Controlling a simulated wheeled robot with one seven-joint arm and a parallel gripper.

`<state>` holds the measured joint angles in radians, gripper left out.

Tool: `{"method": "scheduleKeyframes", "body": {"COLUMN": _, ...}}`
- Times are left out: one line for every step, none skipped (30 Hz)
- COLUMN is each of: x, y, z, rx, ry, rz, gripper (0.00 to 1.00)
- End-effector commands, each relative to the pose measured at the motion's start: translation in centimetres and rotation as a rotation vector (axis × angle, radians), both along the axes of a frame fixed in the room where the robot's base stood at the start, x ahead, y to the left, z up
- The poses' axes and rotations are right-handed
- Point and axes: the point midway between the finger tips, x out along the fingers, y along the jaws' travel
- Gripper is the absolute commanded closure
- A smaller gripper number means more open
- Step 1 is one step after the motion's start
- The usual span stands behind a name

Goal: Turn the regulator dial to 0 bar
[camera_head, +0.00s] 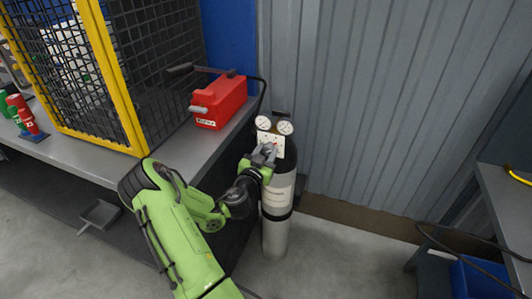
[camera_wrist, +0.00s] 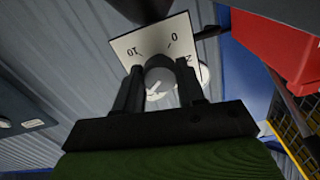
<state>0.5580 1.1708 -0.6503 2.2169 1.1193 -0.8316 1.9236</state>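The regulator dial (camera_wrist: 158,72) is a round grey knob with a white pointer mark, on a white scale plate (camera_wrist: 150,42) in the wrist view. The plate shows 10 at left, 0 at upper right and a partly hidden 2 below it. The white mark lies on the knob's lower left, away from the 0. My gripper (camera_wrist: 160,82) has one dark finger on each side of the knob, with no clear gap, and looks shut on it. In the head view my gripper (camera_head: 265,154) is at the regulator on top of the grey cylinder (camera_head: 276,225) and hides most of the dial.
Two round gauges (camera_head: 274,126) sit above the dial. A red box (camera_head: 220,100) stands on the grey bench (camera_head: 185,150) at left, beside a yellow-framed mesh cage (camera_head: 110,80). A corrugated wall is behind. Another bench (camera_head: 505,205) is at right, with floor between.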

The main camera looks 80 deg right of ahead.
Motion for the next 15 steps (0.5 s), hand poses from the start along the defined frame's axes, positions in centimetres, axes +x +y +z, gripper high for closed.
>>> {"method": "scheduleKeyframes", "body": {"x": 0.03, "y": 0.0, "z": 0.01, "rx": 0.0, "ry": 0.0, "rz": 0.001, "gripper": 0.86}}
{"method": "scheduleKeyframes", "body": {"x": 0.03, "y": 0.0, "z": 0.01, "rx": 0.0, "ry": 0.0, "rz": 0.001, "gripper": 0.91}}
{"method": "scheduleKeyframes", "body": {"x": 0.04, "y": 0.0, "z": 0.02, "rx": 0.0, "ry": 0.0, "rz": 0.001, "gripper": 0.91}}
{"method": "scheduleKeyframes", "body": {"x": 0.04, "y": 0.0, "z": 0.02, "rx": 0.0, "ry": 0.001, "rz": 0.001, "gripper": 0.91}}
{"method": "scheduleKeyframes", "body": {"x": 0.04, "y": 0.0, "z": 0.02, "rx": 0.0, "ry": 0.002, "rz": 0.001, "gripper": 0.91}}
{"method": "scheduleKeyframes", "body": {"x": 0.04, "y": 0.0, "z": 0.02, "rx": 0.0, "ry": 0.004, "rz": 0.001, "gripper": 0.91}}
{"method": "scheduleKeyframes", "body": {"x": 0.04, "y": 0.0, "z": 0.01, "rx": 0.0, "ry": 0.007, "rz": 0.001, "gripper": 0.91}}
{"method": "scheduleKeyframes", "body": {"x": 0.04, "y": 0.01, "z": 0.0, "rx": 0.001, "ry": 0.012, "rz": 0.001, "gripper": 0.91}}
{"method": "scheduleKeyframes", "body": {"x": 0.05, "y": 0.01, "z": -0.01, "rx": 0.002, "ry": 0.02, "rz": 0.001, "gripper": 0.91}}
{"method": "scheduleKeyframes", "body": {"x": 0.04, "y": 0.01, "z": -0.02, "rx": 0.002, "ry": 0.026, "rz": 0.001, "gripper": 0.91}}
{"method": "scheduleKeyframes", "body": {"x": 0.05, "y": 0.01, "z": -0.04, "rx": 0.003, "ry": 0.035, "rz": 0.001, "gripper": 0.91}}
{"method": "scheduleKeyframes", "body": {"x": 0.05, "y": 0.02, "z": -0.07, "rx": 0.005, "ry": 0.05, "rz": 0.001, "gripper": 0.91}}
{"method": "scheduleKeyframes", "body": {"x": 0.06, "y": 0.01, "z": -0.09, "rx": 0.006, "ry": 0.062, "rz": 0.001, "gripper": 0.91}}
{"method": "scheduleKeyframes", "body": {"x": 0.06, "y": 0.01, "z": -0.11, "rx": 0.008, "ry": 0.077, "rz": 0.001, "gripper": 0.91}}
{"method": "scheduleKeyframes", "body": {"x": 0.05, "y": 0.02, "z": -0.13, "rx": 0.01, "ry": 0.099, "rz": 0.001, "gripper": 0.91}}
